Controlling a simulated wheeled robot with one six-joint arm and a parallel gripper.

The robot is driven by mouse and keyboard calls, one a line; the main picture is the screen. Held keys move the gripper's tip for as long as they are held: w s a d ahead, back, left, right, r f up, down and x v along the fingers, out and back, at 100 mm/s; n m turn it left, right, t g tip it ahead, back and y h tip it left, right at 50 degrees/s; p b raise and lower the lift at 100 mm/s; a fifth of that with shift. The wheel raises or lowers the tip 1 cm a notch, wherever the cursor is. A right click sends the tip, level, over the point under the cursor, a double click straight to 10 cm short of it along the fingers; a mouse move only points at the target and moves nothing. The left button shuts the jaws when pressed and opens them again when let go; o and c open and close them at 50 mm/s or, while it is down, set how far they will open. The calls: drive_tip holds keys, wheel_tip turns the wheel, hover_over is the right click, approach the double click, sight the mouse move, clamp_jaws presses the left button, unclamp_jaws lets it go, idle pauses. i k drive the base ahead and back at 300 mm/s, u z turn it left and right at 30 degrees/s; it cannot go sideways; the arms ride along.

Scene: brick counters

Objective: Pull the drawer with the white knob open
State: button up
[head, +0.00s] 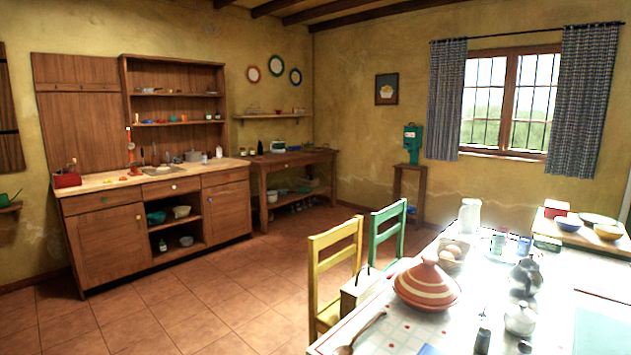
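A wooden kitchen counter (105,243) stands against the far left wall, with a row of drawer fronts under its pale worktop. The middle drawer (158,190) has a small pale knob (173,187) that looks white. My gripper is not in view.
Open tiled floor (190,305) lies before the counter. A yellow chair (333,240) and a green chair (388,215) stand beside a laid table at right, which holds a striped tagine (427,287). A side table (290,160) stands at the back.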

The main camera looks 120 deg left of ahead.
sight(164, 187)
drive_tip(key=u, duration=4.75)
drive_tip(key=i, duration=6.55)
drive_tip(key=u, duration=0.1)
